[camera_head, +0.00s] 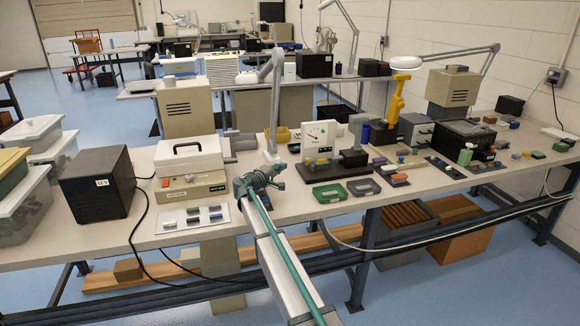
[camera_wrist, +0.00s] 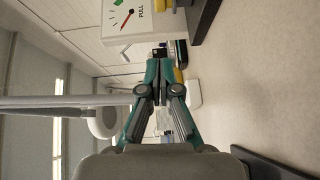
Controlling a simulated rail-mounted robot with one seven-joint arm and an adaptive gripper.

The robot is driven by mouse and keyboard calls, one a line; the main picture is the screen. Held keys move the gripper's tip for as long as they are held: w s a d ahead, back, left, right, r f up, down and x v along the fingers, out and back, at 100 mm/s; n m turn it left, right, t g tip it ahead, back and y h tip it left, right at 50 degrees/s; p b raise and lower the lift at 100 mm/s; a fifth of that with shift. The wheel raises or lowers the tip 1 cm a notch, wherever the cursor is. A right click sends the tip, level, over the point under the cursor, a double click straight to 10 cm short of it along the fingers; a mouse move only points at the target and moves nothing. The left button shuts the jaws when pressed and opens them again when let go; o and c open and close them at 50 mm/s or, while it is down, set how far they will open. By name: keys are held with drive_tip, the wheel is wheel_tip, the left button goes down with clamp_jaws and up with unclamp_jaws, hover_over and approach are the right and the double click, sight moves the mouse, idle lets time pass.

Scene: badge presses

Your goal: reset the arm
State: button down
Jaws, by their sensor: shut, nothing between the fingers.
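My gripper (camera_head: 268,172) is at the end of my arm, over the front part of the long workbench (camera_head: 240,222), between the cream box and the dial machine. In the wrist view my gripper (camera_wrist: 157,90) shows its teal fingers meeting at the tips, with nothing between them. The same panel (camera_wrist: 128,18) shows at the top of the wrist view.
A black 12 V box (camera_head: 97,184) and a cream box (camera_head: 188,158) stand left of my gripper. A small plate (camera_head: 193,219) with several coloured pieces lies in front of the cream box. Green (camera_head: 329,194) and grey (camera_head: 363,187) trays lie to the right. A yellow press (camera_head: 396,98) stands further back.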

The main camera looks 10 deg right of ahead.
drive_tip(key=shift+v, duration=1.55)
